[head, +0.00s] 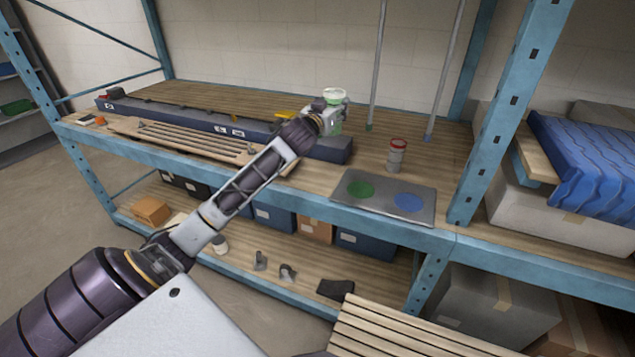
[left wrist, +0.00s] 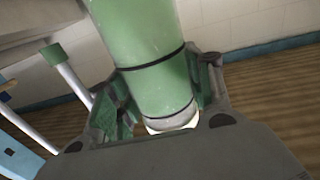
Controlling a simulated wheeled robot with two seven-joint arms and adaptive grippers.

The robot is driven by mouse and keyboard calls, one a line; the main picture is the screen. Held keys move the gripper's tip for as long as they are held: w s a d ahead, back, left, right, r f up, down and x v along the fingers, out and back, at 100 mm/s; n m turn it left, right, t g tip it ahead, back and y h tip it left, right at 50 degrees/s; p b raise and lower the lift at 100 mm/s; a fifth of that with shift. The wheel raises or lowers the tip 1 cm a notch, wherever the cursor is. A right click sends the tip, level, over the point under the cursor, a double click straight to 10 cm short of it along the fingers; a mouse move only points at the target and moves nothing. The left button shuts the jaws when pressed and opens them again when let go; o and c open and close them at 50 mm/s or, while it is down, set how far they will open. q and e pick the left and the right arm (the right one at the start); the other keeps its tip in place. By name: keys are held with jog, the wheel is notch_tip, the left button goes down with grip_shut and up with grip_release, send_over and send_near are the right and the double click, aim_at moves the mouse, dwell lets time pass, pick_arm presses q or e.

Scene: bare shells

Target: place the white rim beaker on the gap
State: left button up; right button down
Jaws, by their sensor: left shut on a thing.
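The white rim beaker (head: 334,96) shows in the head view above the back of the shelf top, with its white rim upward and some green below. My left gripper (head: 325,118) is shut around it and hides part of its body. In the left wrist view the beaker (left wrist: 145,55) is a green cylinder with dark bands, between the two fingers of my left gripper (left wrist: 160,100). A grey plate (head: 384,212) lies at the shelf's front edge with a green disc (head: 360,190) and a blue disc (head: 409,202), a bare strip between them. I cannot tell which place is the gap.
A red-topped beaker (head: 397,156) stands behind the plate. A long dark blue bar (head: 190,119) and a slatted wooden rack (head: 185,142) lie to the left. Two thin grey rods rise behind the beakers. A blue upright (head: 500,120) stands right of the plate.

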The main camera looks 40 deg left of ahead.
pick_arm(q)
jog(key=f, duration=0.2)
jog(key=w+a+f+n+y, duration=0.1)
jog(key=f+y, duration=0.1)
jog(key=f, duration=0.1)
jog(key=shift+w+a+f+g, duration=0.2)
jog(key=shift+w+f+g, duration=0.05)
jog(key=shift+f+g, duration=0.05)
jog(key=a+f+n+g+y, duration=0.2)
jog(key=a+f+n+y, duration=0.1)
jog(key=f, duration=0.4)
jog(key=shift+s+a+y, duration=0.4)
jog(key=shift+a+y, duration=0.2)
jog(key=shift+a, duration=0.5)
jog(key=shift+f, duration=0.1)
jog(key=shift+f, duration=0.1)
notch_tip(320, 180, down, 6)
jog(key=shift+f, duration=1.95)
